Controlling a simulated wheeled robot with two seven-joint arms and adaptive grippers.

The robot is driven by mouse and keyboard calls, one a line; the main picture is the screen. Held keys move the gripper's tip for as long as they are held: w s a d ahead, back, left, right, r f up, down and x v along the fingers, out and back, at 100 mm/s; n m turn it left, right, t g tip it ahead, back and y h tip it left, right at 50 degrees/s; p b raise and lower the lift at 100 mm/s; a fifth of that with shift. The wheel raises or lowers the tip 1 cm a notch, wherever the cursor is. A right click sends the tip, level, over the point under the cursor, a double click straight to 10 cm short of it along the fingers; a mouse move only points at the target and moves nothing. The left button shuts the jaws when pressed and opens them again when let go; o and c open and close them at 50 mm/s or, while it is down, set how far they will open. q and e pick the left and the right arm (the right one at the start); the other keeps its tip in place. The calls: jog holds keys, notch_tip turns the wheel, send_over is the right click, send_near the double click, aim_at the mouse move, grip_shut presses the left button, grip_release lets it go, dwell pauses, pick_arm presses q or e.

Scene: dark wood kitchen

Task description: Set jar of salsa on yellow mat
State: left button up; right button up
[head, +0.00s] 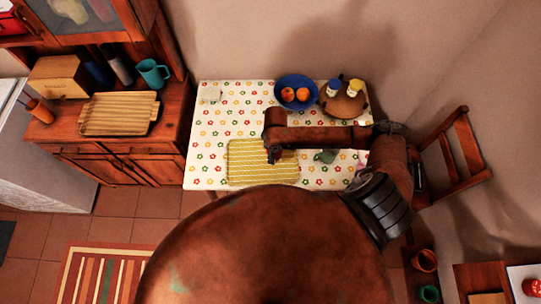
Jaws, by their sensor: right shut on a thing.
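The yellow mat (240,165) with its pale pattern lies on the table near the front edge, left of the middle. My right gripper (273,156) points down over the right half of the mat, its arm reaching in from the right. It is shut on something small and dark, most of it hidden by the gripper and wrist. I take this to be the jar of salsa, but its label and lid do not show. I cannot tell whether it touches the mat. My left gripper is not in view.
The flowered table (215,125) also holds a blue bowl (284,80) of orange fruit, a round wooden tray (355,104) with shakers, and a small grey-green item (325,156) right of the mat. A wooden chair (455,150) stands at the right. The mat's left half is clear.

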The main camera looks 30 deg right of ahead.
jog(key=shift+w+a+f, duration=0.15)
jog(key=shift+w+f, duration=1.1)
jog(key=shift+f, duration=1.6)
jog(key=shift+f, duration=0.1)
jog(key=o, duration=1.5)
notch_tip(320, 180, up, 12)
jog(key=shift+r, duration=0.1)
